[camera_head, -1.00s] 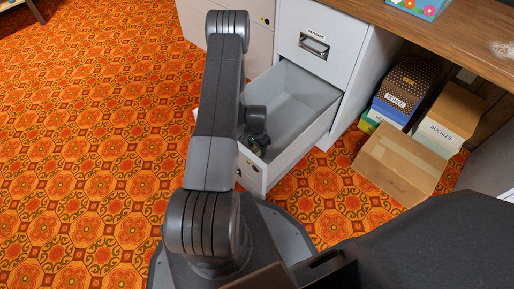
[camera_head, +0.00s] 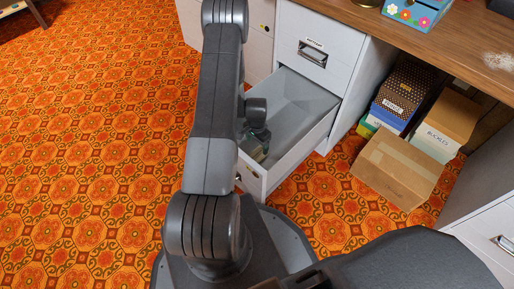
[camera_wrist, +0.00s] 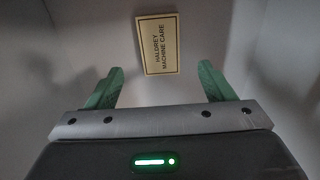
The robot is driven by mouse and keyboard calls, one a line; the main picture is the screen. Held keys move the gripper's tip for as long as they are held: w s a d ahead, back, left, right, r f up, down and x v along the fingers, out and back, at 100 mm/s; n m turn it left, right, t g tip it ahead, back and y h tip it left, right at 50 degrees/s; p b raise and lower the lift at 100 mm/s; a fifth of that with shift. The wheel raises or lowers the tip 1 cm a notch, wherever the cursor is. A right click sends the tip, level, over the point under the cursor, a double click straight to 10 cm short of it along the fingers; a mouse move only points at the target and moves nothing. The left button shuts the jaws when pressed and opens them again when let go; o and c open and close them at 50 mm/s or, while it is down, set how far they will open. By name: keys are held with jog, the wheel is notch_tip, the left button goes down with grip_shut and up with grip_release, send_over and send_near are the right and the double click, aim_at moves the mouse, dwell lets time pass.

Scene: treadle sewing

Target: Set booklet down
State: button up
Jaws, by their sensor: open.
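A cream booklet with a dark border and the print "HALDREY MACHINE CARE" (camera_wrist: 159,44) lies flat on the pale floor of a drawer. My gripper (camera_wrist: 160,73) is open, with its two green fingers spread wide in the wrist view. The booklet is beyond the fingertips, between their lines, and neither finger touches it. In the head view the open grey drawer (camera_head: 312,134) sticks out of a white cabinet, and my gripper (camera_head: 257,149) is down inside its front end. The booklet cannot be made out there.
The drawer walls stand close around my gripper. A closed labelled drawer (camera_head: 314,52) is above. A floral box (camera_head: 416,12) sits on the wooden top (camera_head: 470,45). The patterned floor at left is clear.

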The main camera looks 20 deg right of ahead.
notch_tip(320, 180, up, 5)
jog(key=shift+f+p, duration=0.1)
jog(key=shift+p, duration=0.4)
